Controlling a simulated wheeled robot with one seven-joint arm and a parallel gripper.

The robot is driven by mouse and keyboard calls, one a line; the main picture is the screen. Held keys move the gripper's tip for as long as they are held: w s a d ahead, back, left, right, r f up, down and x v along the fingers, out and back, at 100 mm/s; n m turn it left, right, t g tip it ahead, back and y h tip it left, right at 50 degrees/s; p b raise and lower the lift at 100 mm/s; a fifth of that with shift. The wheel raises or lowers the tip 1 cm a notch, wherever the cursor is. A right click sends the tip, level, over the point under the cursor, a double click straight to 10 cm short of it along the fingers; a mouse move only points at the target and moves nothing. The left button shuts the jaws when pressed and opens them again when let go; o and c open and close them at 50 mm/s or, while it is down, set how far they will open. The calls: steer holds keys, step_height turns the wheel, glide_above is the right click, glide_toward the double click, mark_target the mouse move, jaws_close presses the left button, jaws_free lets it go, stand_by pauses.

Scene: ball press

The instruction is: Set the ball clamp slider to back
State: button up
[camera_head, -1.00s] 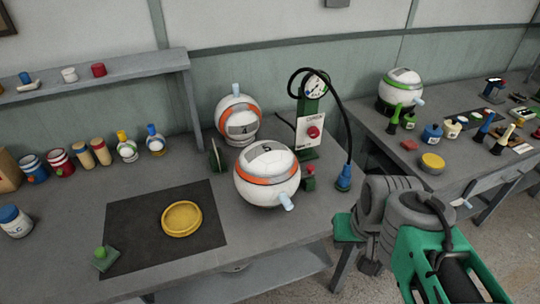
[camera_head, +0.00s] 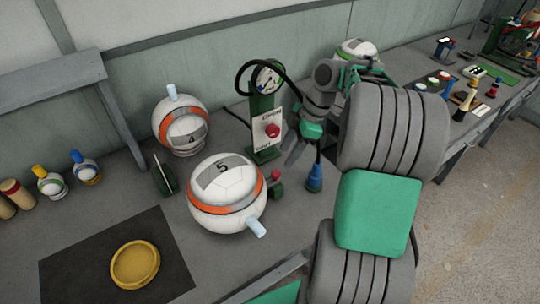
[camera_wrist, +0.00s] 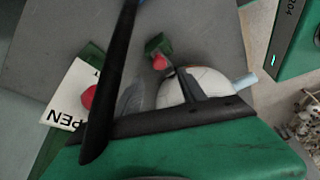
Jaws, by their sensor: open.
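A small green block with a red knob (camera_head: 275,188) stands at the right side of the white and orange ball marked 5 (camera_head: 228,192); it appears to be the clamp slider. It also shows in the wrist view (camera_wrist: 158,58), beside the ball (camera_wrist: 202,88). A thin green plate (camera_head: 164,178) stands at the ball's left. My gripper (camera_head: 294,152) is open, above and behind the red-knobbed block, close to the white gauge-stand panel. The panel (camera_wrist: 68,95) shows "PEN" and a red knob (camera_wrist: 88,98). My gripper's dark parts hide some of the panel and ball.
The green gauge stand (camera_head: 262,105) with its black hose rises behind the ball. A second ball marked 4 (camera_head: 182,125) sits back left. A yellow dish (camera_head: 135,264) lies on a dark mat (camera_head: 75,260). A blue fitting (camera_head: 314,178) stands at the right.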

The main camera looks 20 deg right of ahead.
mark_target(277, 172)
steer(key=x, duration=0.7)
steer(key=shift+f+b, duration=0.3)
steer(key=shift+f, duration=0.05)
steer(key=shift+c, duration=0.3)
jaws_close()
stand_by(0.7)
